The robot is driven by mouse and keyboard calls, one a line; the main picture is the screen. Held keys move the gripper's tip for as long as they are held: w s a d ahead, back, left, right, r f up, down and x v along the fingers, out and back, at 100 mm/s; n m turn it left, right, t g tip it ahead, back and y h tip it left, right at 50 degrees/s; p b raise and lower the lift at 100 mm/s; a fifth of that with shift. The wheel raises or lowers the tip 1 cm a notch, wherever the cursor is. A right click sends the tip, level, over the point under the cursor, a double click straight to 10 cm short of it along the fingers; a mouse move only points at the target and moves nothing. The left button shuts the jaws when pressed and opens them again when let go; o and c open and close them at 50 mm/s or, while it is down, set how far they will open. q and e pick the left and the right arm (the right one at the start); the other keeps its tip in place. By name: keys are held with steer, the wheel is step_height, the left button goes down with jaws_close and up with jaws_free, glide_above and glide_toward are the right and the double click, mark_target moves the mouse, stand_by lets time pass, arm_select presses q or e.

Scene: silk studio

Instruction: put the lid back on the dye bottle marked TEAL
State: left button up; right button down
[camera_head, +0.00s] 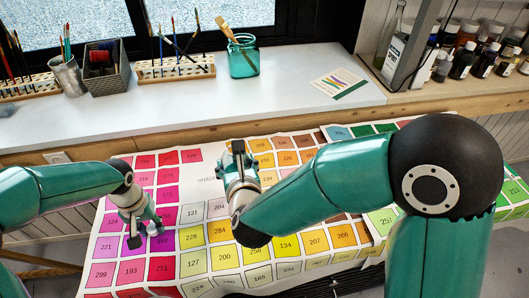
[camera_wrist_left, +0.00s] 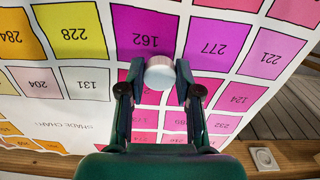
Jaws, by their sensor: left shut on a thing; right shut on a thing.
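My left gripper (camera_head: 143,232) is low over the magenta and purple squares of the shade chart. In the left wrist view my left gripper (camera_wrist_left: 158,80) is shut on a small round white lid (camera_wrist_left: 159,71), one finger on each side. The lid also shows as a pale spot in the head view (camera_head: 154,229). My right gripper (camera_head: 238,158) is over the middle of the chart, its fingers pointing away towards the bench. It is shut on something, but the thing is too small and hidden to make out. I cannot read a TEAL label on any bottle.
The shade chart (camera_head: 187,183) covers the table in front of the white bench (camera_head: 290,92). On the bench stand brush racks (camera_head: 175,70), a dark basket (camera_head: 106,76), a metal cup (camera_head: 69,75) and a teal glass jar (camera_head: 243,61). Several dark bottles (camera_head: 461,62) fill the right shelf.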

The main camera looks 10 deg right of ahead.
steer(key=a, duration=0.3)
steer(key=s+a, duration=0.1)
steer(key=a, duration=0.1)
arm_select(q)
steer(key=shift+s+a, duration=0.1)
steer(key=shift+s, duration=0.15)
steer(key=shift+s+a+r+m, duration=0.3)
steer(key=shift+s+a+r, duration=0.3)
steer(key=shift+s+a, duration=0.1)
steer(key=w+d+r, duration=0.2)
steer(key=w+r, duration=0.1)
steer(key=r, duration=0.5)
steer(key=w+d+r, duration=0.1)
steer(key=w+r, duration=0.2)
steer(key=r, duration=0.5)
steer(key=d+r+m, duration=0.2)
steer(key=d+r, duration=0.4)
steer(key=d, duration=0.3)
steer(key=s+d+r+m, duration=0.1)
steer(key=d+r+m, duration=0.1)
steer(key=d+r, duration=0.4)
steer(key=d, duration=0.3)
steer(key=shift+s+r, duration=0.25)
steer(key=shift+r, duration=0.15)
